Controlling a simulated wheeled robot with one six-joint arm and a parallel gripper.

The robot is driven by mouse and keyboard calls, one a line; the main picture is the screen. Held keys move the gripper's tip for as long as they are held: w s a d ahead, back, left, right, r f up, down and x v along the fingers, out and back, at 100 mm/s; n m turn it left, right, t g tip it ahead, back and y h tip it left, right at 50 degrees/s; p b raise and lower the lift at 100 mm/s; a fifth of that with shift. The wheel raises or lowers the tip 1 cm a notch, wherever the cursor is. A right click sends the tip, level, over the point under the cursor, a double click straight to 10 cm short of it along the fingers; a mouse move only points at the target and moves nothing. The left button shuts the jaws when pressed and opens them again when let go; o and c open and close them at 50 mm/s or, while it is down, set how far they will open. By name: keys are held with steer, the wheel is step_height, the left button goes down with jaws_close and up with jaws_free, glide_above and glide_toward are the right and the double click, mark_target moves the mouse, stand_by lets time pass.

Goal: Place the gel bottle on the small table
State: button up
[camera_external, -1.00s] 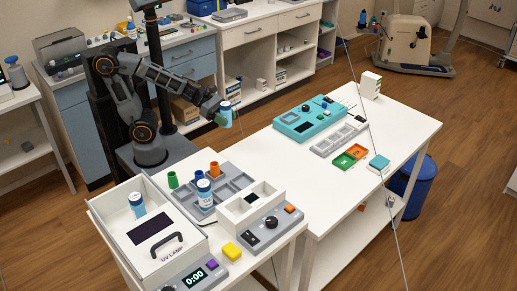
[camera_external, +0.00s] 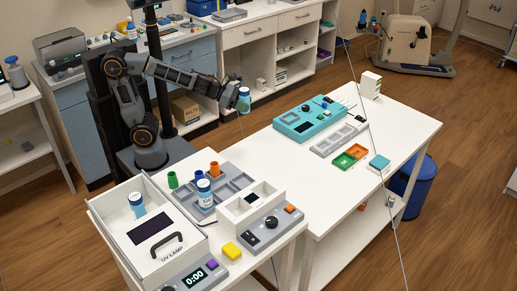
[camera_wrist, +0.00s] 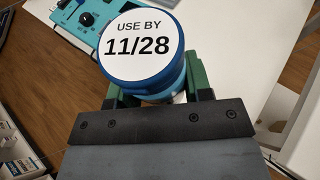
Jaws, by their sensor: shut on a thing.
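A bottle with a blue-rimmed white lid marked "USE BY 11/28" (camera_wrist: 142,45) fills the top of the wrist view. My gripper (camera_wrist: 158,92) is shut on it, with a green finger on each side. In the external view the held bottle (camera_external: 244,95) is upright in the air, at the end of my outstretched arm, left of the long white table (camera_external: 335,205). No other label shows, so I cannot tell its contents. I cannot tell which table is the small one; a smaller white table (camera_external: 285,240) adjoins the long one at the front left.
Similar bottles stand in the UV box (camera_external: 137,204) and rack (camera_external: 204,194).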

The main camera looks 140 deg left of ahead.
steer(key=shift+w+a+f, duration=0.3)
steer(key=shift+w+f, duration=0.2)
steer(key=shift+f, duration=0.15)
steer(key=shift+w+f, duration=0.4)
steer(key=shift+f, duration=0.1)
step_height(320, 180, up, 12)
steer(key=w+p, duration=0.1)
steer(key=p, duration=1.2)
steer(key=w+a+f+m+h+b, duration=0.1)
steer(key=a+f+b, duration=0.35)
steer(key=f, duration=0.45)
steer(key=w+a+f+m+t+h, duration=0.1)
steer(key=w+f+h, duration=0.1)
steer(key=w, duration=0.3)
steer(key=w+a+f+m+h, duration=0.1)
steer(key=w+a+f+m, duration=0.1)
steer(key=w+f, duration=0.3)
steer(key=w+a+f+m+t+h, duration=0.1)
steer(key=w+f+m+h, duration=0.1)
steer(key=w, duration=0.3)
steer(key=shift+w+a+f+t+h+b, duration=0.1)
steer(key=shift+a+f+t+h+b, duration=0.1)
steer(key=shift+f, duration=0.25)
steer(key=shift+w+a+f+t+h+b, duration=0.1)
steer(key=shift+f+b, duration=0.1)
steer(key=shift+f, duration=0.2)
steer(key=shift+w+a+f, duration=0.25)
steer(key=shift+w+f, duration=0.15)
steer(key=shift+f, duration=1.75)
